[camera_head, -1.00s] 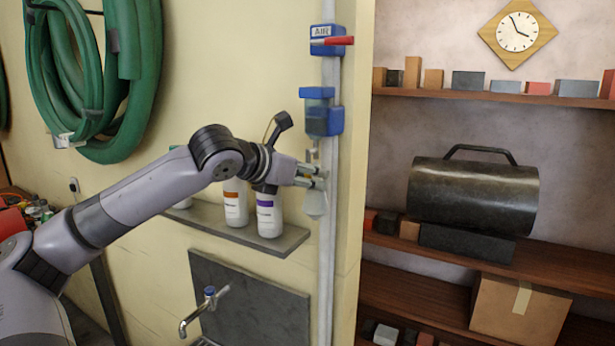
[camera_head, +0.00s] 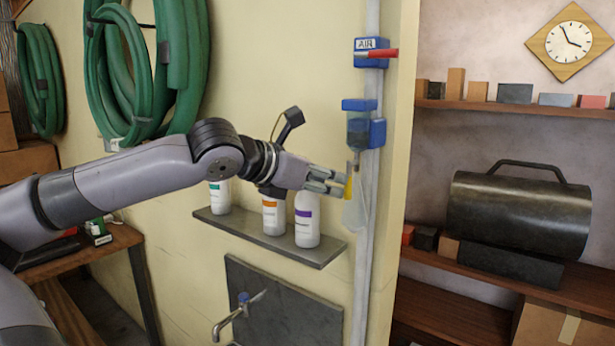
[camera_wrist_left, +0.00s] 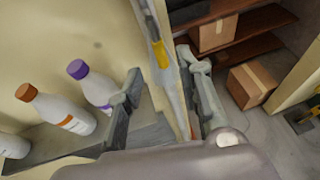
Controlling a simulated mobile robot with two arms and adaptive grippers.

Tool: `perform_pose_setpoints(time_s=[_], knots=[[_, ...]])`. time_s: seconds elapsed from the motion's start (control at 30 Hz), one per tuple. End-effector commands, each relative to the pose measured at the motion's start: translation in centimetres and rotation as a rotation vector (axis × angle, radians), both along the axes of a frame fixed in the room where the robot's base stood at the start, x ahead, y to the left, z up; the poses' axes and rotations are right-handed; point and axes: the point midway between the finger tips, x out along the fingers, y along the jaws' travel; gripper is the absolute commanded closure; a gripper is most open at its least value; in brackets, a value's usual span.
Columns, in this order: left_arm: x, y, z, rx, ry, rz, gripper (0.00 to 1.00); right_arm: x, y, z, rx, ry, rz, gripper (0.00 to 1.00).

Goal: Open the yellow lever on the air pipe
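The yellow lever (camera_head: 348,187) shows as a small yellow piece beside the vertical air pipe (camera_head: 361,250), below a blue unit with a clear bowl (camera_head: 362,126). In the left wrist view the yellow lever (camera_wrist_left: 160,53) appears between and beyond my fingertips. My left gripper (camera_head: 340,184) is just left of the pipe, level with the lever. In the left wrist view my left gripper (camera_wrist_left: 160,75) has its two fingers spread apart with nothing held. I cannot tell whether a finger touches the lever. My right gripper is out of view.
A blue box marked AIR with a red handle (camera_head: 376,53) sits higher on the pipe. White bottles (camera_head: 307,221) stand on a small shelf (camera_head: 270,237) below my gripper. A tap (camera_head: 236,313) is lower down. Wooden shelves with a black cylinder (camera_head: 520,215) are at right.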

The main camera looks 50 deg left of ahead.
Motion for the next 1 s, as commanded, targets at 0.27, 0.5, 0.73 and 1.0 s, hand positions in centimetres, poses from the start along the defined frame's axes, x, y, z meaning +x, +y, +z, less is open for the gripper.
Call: perform_pose_setpoints(time_s=[0.27, 0.5, 0.73, 1.0], knots=[[-3.4, -0.1, 1.4, 0.001, 0.0, 0.002, 0.67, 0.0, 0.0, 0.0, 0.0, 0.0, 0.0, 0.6], [-4.1, -0.2, 1.6, -0.001, 0.001, 0.0, 0.67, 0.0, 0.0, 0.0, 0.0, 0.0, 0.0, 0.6], [-4.1, -0.2, 1.6, -0.001, 0.002, 0.0, 0.67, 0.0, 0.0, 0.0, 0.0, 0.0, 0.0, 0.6], [-4.0, -0.2, 1.6, -0.001, 0.002, 0.0, 0.67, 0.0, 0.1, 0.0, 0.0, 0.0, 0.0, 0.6]])
